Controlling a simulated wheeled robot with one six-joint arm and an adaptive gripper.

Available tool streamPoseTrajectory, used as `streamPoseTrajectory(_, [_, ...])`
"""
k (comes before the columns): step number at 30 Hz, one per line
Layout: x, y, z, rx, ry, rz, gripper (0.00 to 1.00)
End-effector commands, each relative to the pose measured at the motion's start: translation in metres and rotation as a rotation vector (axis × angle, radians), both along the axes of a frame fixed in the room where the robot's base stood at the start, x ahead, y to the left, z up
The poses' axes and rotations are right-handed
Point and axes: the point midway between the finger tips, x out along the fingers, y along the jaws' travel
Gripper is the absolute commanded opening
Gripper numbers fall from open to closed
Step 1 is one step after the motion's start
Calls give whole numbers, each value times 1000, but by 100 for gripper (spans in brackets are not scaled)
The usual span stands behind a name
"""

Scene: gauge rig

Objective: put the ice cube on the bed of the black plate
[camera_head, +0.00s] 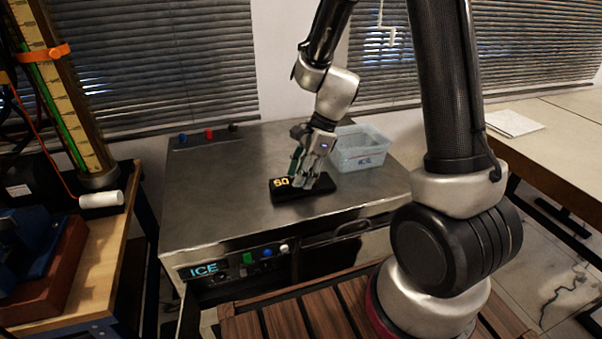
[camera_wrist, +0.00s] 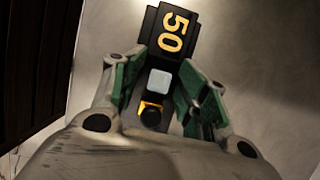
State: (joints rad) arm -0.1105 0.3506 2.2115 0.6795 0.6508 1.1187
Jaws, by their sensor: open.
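The black plate (camera_head: 278,197) lies on the metal bench top. Its yellow "50" shows at the top of the wrist view, on the black plate's end (camera_wrist: 165,13). The ice cube (camera_wrist: 159,81) is a small pale block in the wrist view, over the black bed below the digits; it looks to be resting there. My gripper (camera_wrist: 162,72) is open around it, one green-padded finger on each side with a gap to the cube. In the head view my gripper (camera_head: 309,180) is low over the plate and hides the cube.
A yellow piece with a black knob (camera_wrist: 151,114) sits just below the cube in the wrist view. A clear bin marked ICE (camera_head: 365,152) stands behind and right of the plate. Small coloured knobs (camera_head: 209,134) line the bench's back left. The bench's left side is clear.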

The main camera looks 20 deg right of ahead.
Motion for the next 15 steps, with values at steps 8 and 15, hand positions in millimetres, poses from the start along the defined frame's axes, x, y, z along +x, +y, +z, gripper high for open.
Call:
streamPoseTrajectory(8, [2,-7,23,2,-6,-1,42])
streamPoseTrajectory(15, [2,-28,75,1,-6,-3,42])
